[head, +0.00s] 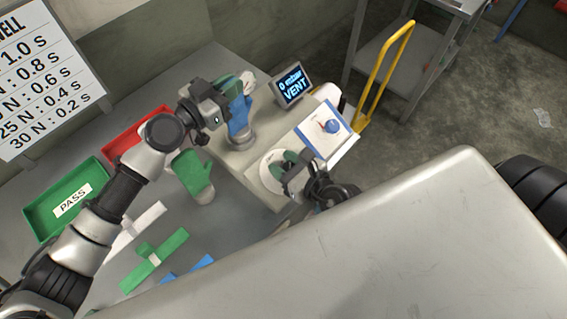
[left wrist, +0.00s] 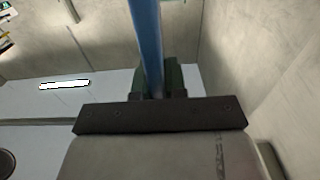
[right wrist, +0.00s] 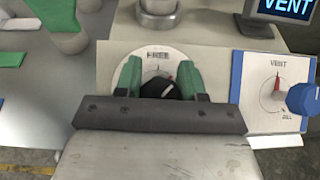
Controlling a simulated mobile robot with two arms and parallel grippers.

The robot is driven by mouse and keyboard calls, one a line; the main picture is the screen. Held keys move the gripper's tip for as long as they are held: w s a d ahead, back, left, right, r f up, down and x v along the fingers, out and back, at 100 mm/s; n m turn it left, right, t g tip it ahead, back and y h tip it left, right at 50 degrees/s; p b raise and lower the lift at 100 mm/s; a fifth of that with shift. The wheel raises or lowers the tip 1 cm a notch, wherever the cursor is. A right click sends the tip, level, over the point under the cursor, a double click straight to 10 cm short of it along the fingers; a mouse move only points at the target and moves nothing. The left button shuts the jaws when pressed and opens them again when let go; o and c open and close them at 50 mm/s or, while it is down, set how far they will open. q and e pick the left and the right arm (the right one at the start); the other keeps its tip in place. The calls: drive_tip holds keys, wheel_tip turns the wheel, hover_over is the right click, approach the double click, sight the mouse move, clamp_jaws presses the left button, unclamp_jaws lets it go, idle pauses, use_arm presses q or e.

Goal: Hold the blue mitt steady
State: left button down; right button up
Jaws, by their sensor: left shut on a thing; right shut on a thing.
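The blue mitt (head: 239,114) stands upright on a round metal mount (head: 240,139) on the pale bench unit. My left gripper (head: 230,92) is shut on the blue mitt near its upper part. In the left wrist view the mitt (left wrist: 146,40) shows edge-on as a blue strip between the green finger pads. My right gripper (head: 291,164) is shut on a black knob (right wrist: 160,89). The knob sits on a round white dial (right wrist: 133,62) marked FREE. The knob's lower part is hidden by my gripper.
A small screen (head: 292,87) reads VENT. A VENT panel (right wrist: 258,75) with a blue knob (right wrist: 303,100) is right of the dial. A green mitt (head: 194,174) stands left of the unit. A green PASS tray (head: 40,217) and a red tray (head: 122,151) lie further left.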

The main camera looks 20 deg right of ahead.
drive_tip(key=shift+w+d+r+m+h, duration=0.1)
drive_tip(key=shift+r+m+h, duration=0.05)
drive_tip(key=shift+m+h, duration=0.4)
drive_tip(key=o, duration=0.9)
drive_tip(key=v, duration=1.2)
drive_tip(key=shift+f, duration=0.3)
